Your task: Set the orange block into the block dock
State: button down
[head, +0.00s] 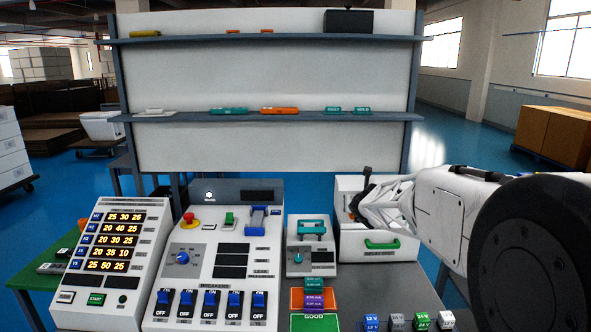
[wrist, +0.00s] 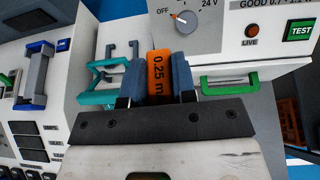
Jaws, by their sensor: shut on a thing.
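My gripper (wrist: 158,82) is shut on the orange block (wrist: 158,75), which has "0.25 m" printed on it, with one blue-grey finger on each side. In the head view my gripper (head: 358,205) is in front of the white tester box at the right, and the block cannot be made out there. The block is held just below the tester's dial in the wrist view. I cannot tell for sure which thing is the block dock. A small grey unit with a teal clamp (head: 312,227) stands left of my gripper; its teal clamp (wrist: 100,95) shows left of the block in the wrist view.
The white tester box (head: 350,243) has a green handle (head: 382,244). A breaker panel (head: 215,250) and a number panel (head: 110,260) stand to the left. Coloured plates (head: 313,300) and several small cubes (head: 396,321) are at the front. A shelf rack (head: 265,90) stands behind.

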jog(key=shift+s+a+f, duration=0.15)
jog(key=shift+a+f, duration=0.1)
jog(key=shift+a, duration=0.25)
jog(key=shift+s+a+f+h, duration=0.1)
jog(key=shift+a+f+h, duration=0.05)
jog(key=shift+h, duration=0.15)
jog(key=shift+s+f, duration=0.1)
jog(key=shift+f, duration=0.05)
dwell(5.4)
jog(key=s+a+f+n+g+y, duration=0.1)
jog(key=s+a+f+n+y, duration=0.2)
jog(key=s, duration=1)
jog(key=s+a+f+n+g+y, duration=0.1)
jog(key=s+a+f+n+y, duration=0.1)
jog(key=s+f, duration=0.7)
jog(key=s+a+f+n+g+y, duration=0.1)
jog(key=s+a+f+n+y, duration=0.2)
jog(key=s, duration=1.4)
notch_tip(320, 180, down, 3)
jog(key=shift+s+a+f+n+g+y, duration=0.15)
jog(key=shift+s+a+n+g+y, duration=0.2)
jog(key=shift+a+y, duration=0.55)
